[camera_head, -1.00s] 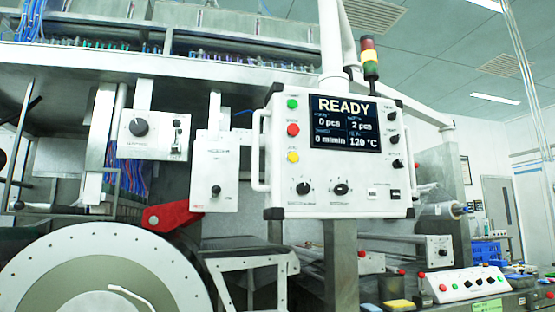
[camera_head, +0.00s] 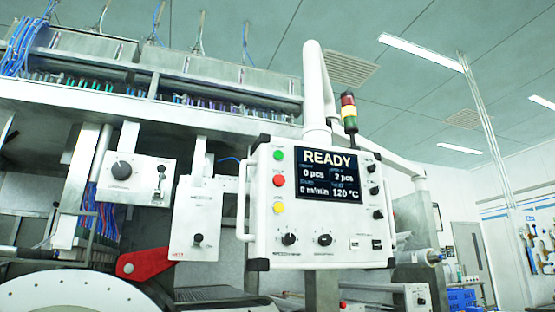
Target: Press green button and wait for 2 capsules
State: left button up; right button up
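The white control panel (camera_head: 268,225) hangs from a white post in the middle of the view. The green button (camera_head: 278,155) is at the top of its left column, above a red button (camera_head: 278,181) and a yellow button (camera_head: 278,207). The display (camera_head: 327,175) reads READY, 0 pcs, 2 pcs, 0 m/min and 120 °C. No capsules can be made out. Neither of my grippers is in view.
A signal tower (camera_head: 349,112) with red, yellow and green segments stands above the panel. White boxes with knobs (camera_head: 122,170) hang to the left. A red lever (camera_head: 146,262) sits above the large white drum (camera_head: 75,290) at the lower left.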

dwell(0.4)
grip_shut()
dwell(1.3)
